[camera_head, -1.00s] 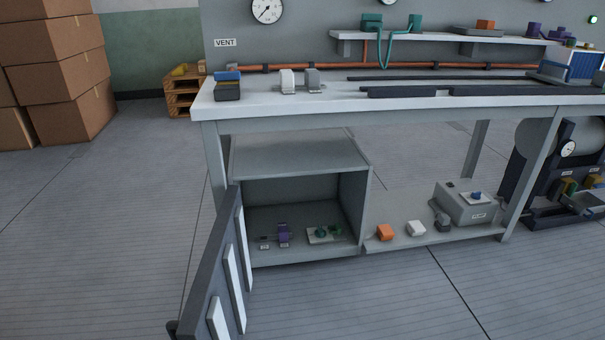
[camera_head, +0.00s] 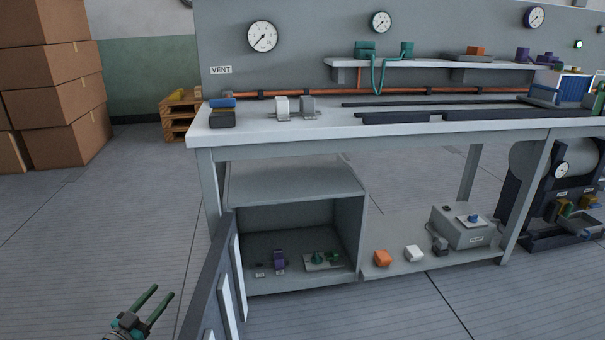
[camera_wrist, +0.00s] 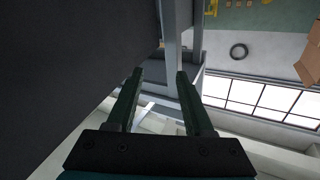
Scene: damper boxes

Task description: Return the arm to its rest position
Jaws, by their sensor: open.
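My gripper (camera_head: 152,301) shows at the lower left of the head view, with its two green fingers apart and nothing between them. It is in front of and to the left of the open cabinet door (camera_head: 212,290), apart from it in that view. In the wrist view my gripper (camera_wrist: 158,75) is also open and empty, and a large dark surface fills the left side. The rest of my arm is mostly outside the head view.
The cabinet (camera_head: 296,184) under the workbench (camera_head: 420,126) stands open and holds a purple part (camera_head: 279,259) and a green-topped part (camera_head: 322,260).

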